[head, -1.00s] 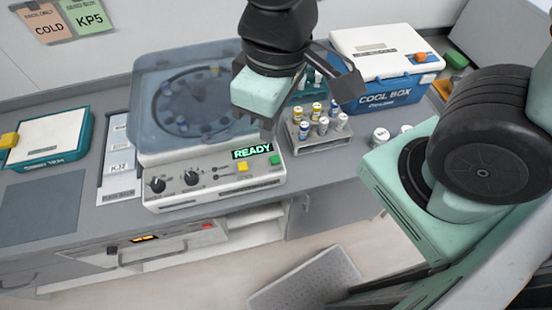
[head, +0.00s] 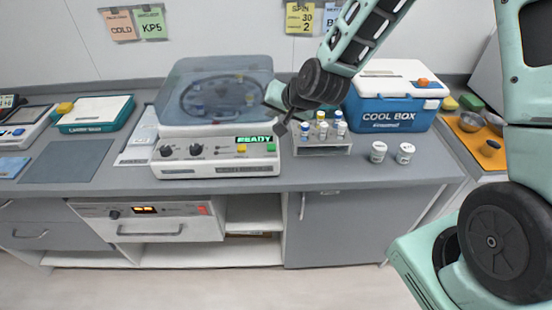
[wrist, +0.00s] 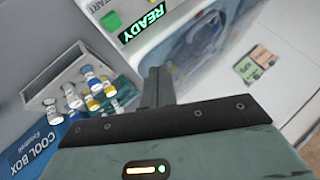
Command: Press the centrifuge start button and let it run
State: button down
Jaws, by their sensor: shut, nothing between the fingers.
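The white centrifuge (head: 212,172) stands on the counter with its bluish clear lid (head: 185,78) closed over the rotor. Its front panel has two black knobs, a yellow button (head: 241,148) and a green button (head: 271,147). The display (head: 253,140) reads READY. In the wrist view the green button (wrist: 110,21) sits near the word START, beside the display (wrist: 142,22). My gripper (head: 281,128) is shut and empty, just above and to the right of the green button, apart from it. Its closed fingers also show in the wrist view (wrist: 156,88).
A rack of capped vials (head: 322,148) stands close to the right of my gripper, with a blue cool box (head: 392,112) behind. Two white jars (head: 378,151) stand further right. A dark mat (head: 68,161) and a teal-edged case (head: 95,115) lie left.

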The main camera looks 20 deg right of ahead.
aim_at(274, 149)
jog(key=shift+f, duration=0.1)
dwell(0.3)
notch_tip(274, 149, down, 9)
jog(key=b, duration=0.7)
jog(key=shift+r, duration=0.2)
jog(key=shift+f, duration=0.15)
dwell(1.5)
jog(key=shift+f+b, duration=0.25)
jog(key=shift+b, duration=0.15)
